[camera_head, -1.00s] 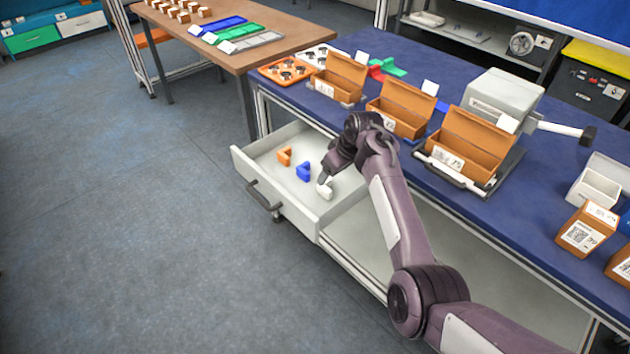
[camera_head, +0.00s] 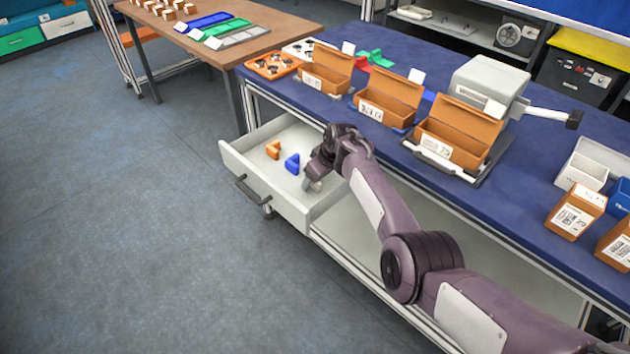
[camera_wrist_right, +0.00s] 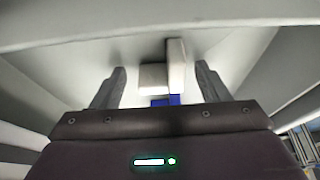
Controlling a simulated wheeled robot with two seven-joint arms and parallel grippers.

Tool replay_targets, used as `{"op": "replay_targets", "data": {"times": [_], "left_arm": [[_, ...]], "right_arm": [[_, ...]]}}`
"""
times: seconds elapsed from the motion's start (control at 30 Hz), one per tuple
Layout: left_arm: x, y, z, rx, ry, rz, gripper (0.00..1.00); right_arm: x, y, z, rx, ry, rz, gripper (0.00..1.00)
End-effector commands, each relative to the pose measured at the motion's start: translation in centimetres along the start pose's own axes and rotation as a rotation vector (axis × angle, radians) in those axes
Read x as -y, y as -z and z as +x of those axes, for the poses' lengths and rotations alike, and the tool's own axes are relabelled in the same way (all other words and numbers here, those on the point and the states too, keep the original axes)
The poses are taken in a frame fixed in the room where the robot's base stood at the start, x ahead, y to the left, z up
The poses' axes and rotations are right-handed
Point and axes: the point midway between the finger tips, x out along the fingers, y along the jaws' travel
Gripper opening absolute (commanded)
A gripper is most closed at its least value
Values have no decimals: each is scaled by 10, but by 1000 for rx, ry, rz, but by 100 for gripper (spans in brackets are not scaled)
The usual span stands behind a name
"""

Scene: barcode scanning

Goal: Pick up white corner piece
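The white corner piece (camera_wrist_right: 155,77) lies on the floor of the open drawer (camera_head: 242,163). In the head view the white piece (camera_head: 313,186) is largely covered by my right gripper (camera_head: 314,178). In the wrist view my right gripper (camera_wrist_right: 159,82) is open, one finger on each side of the white piece, with gaps between. My left gripper is not in view.
A blue corner piece (camera_head: 292,163) and an orange one (camera_head: 273,150) lie in the drawer beside the gripper. Drawer walls stand close around the arm. Open orange boxes (camera_head: 455,135) stand on the blue table above.

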Motion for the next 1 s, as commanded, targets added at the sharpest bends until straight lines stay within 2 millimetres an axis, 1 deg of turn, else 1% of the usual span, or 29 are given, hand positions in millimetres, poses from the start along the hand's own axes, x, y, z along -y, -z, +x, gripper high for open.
{"op": "replay_targets", "data": {"times": [0.03,0.3,0.33,0.37,0.6,0.77,0.87,0.97,1.0], "left_arm": [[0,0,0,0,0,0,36],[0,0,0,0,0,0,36],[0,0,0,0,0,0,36],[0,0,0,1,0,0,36],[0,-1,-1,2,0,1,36],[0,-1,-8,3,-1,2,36],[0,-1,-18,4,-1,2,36],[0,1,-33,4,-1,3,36],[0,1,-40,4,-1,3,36]], "right_arm": [[0,0,0,0,0,0,63],[0,0,0,0,1,0,27],[0,0,0,0,1,0,23],[0,0,0,0,1,0,22],[0,0,-1,0,0,0,22],[0,4,-9,0,0,1,22],[0,8,-18,0,0,2,22],[1,15,-33,0,-1,3,22],[1,18,-40,-1,-2,3,22]]}}
